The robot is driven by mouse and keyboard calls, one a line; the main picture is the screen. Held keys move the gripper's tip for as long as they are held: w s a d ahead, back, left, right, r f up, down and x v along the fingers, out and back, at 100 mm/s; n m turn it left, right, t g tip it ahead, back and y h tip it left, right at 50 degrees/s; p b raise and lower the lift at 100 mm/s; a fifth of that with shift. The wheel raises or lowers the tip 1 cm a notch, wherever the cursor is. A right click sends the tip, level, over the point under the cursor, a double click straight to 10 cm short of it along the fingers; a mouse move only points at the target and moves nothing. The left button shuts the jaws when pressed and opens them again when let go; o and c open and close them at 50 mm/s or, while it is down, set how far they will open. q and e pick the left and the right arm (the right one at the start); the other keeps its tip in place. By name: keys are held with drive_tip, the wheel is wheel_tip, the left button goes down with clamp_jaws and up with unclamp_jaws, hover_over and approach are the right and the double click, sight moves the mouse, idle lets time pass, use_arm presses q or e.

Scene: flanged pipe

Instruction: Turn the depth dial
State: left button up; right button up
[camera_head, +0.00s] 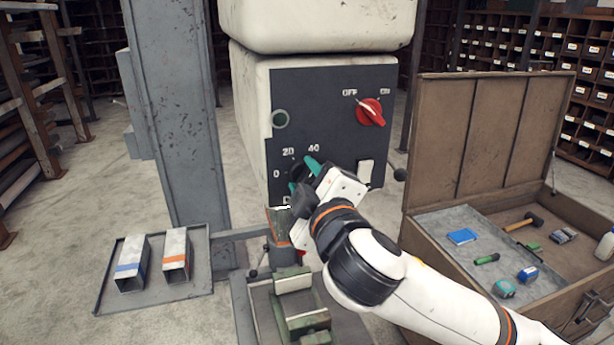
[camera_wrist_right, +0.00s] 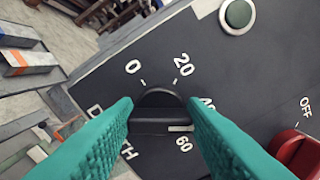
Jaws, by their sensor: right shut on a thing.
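The depth dial (camera_wrist_right: 160,118) is a black knob on the dark control panel (camera_head: 333,86), with white marks 0, 20, 40 and 60 around it. In the right wrist view its light pointer line lies toward the right, between the 40 and 60 marks. My right gripper (camera_head: 302,173) has teal fingers, one on each side of the dial, and is shut on it. In the head view the fingers and wrist hide most of the dial and the lower marks. My left gripper is not in view.
A red OFF/ON switch (camera_head: 371,112) sits upper right of the dial, and a green button (camera_head: 280,119) above it. A grey column (camera_head: 172,110) stands left. An open wooden toolbox (camera_head: 480,150) stands right. A tray (camera_head: 201,280) with two rectangular tubes is at lower left.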

idle(0.3)
drive_tip(key=o, duration=1)
drive_tip(key=shift+s, duration=0.1)
drive_tip(key=b+v, duration=1)
drive_tip(key=v, duration=0.2)
